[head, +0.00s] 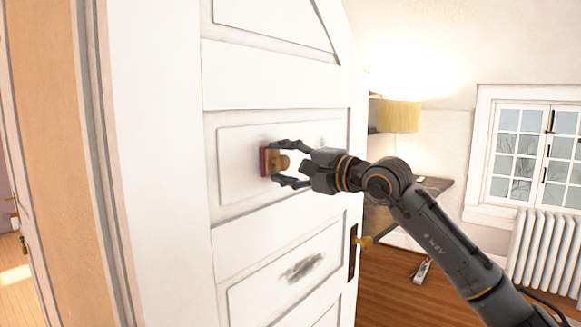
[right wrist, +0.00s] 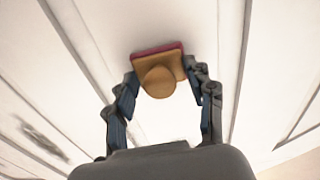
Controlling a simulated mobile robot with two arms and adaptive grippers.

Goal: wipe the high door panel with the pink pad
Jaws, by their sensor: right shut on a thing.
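The pad (head: 265,161) has a thin pink-red face and a tan back with a round knob. My right gripper (head: 281,162) is shut on the pad's knob, with a finger on each side. The pad's pink face is turned to the white door's high panel (head: 318,137) and appears to touch it. In the right wrist view the pad (right wrist: 158,72) sits between the fingers, against the white surface. A dark smudge (head: 302,267) marks the lower panel; it also shows in the right wrist view (right wrist: 42,138). My left gripper is not in view.
A door frame (head: 90,130) stands at the left.

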